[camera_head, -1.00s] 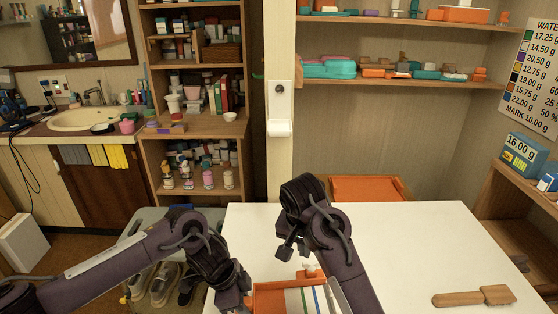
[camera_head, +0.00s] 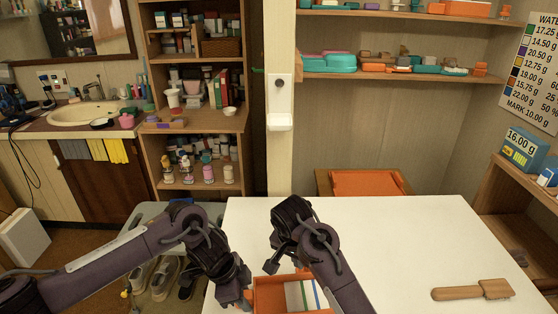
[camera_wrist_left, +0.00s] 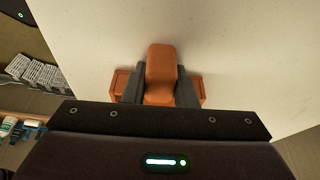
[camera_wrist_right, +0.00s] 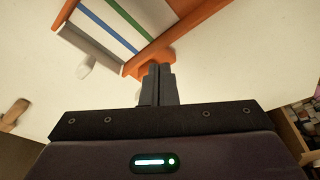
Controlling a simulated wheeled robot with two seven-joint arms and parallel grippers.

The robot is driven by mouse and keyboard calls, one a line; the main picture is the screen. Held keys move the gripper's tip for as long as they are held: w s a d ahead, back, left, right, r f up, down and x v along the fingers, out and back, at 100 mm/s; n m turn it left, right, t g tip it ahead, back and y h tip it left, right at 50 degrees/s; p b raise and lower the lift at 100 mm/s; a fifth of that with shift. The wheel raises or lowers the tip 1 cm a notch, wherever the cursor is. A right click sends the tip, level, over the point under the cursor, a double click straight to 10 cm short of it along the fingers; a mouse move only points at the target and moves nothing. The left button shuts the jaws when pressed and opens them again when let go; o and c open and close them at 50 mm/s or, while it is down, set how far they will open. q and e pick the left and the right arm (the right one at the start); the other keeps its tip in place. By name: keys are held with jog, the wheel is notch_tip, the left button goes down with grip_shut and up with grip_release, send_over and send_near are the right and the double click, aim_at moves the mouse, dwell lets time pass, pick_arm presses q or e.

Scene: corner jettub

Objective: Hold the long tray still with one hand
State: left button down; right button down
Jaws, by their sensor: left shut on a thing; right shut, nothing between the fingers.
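The long orange tray (camera_head: 266,293) lies at the near edge of the white table and is cut off by the bottom of the head view. My left gripper (camera_wrist_left: 160,88) is shut on an orange tab at the tray's end, with orange parts showing on both sides of the fingers. It also shows in the head view (camera_head: 243,296). My right gripper (camera_wrist_right: 159,72) is shut and empty, close to the orange corner of the tray; I cannot tell whether it touches. Pale pieces with green and blue stripes (camera_wrist_right: 118,22) lie inside the tray. My right forearm hides part of it.
A wooden brush (camera_head: 472,290) lies on the white table (camera_head: 420,235) at the right. An orange-topped stool or chair (camera_head: 366,183) stands behind the table. A small white object (camera_wrist_right: 86,64) is beside the tray. The table's middle and back are clear.

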jog(key=shift+w+d, duration=0.35)
jog(key=shift+d, duration=0.2)
dwell(1.2)
jog(key=shift+s+d, duration=0.1)
jog(key=shift+d, duration=0.05)
jog(key=shift+s+d, duration=0.25)
jog(key=shift+s, duration=0.05)
jog(key=shift+s+d, duration=0.1)
jog(key=shift+d, duration=0.15)
jog(key=shift+s+d, duration=0.1)
jog(key=shift+d, duration=0.25)
jog(key=shift+s, duration=0.2)
dwell(0.4)
jog(key=shift+s, duration=0.15)
jog(key=shift+w+d+v, duration=0.1)
jog(key=shift+w+v, duration=0.1)
jog(key=shift+v, duration=0.75)
jog(key=shift+w+d+v, duration=0.15)
jog(key=shift+w+v, duration=0.05)
jog(key=shift+v, duration=0.75)
jog(key=shift+w+d+v, duration=0.1)
jog(key=shift+w+v, duration=0.1)
jog(key=shift+v, duration=0.75)
jog(key=shift+a+r, duration=0.1)
jog(key=shift+r, duration=0.15)
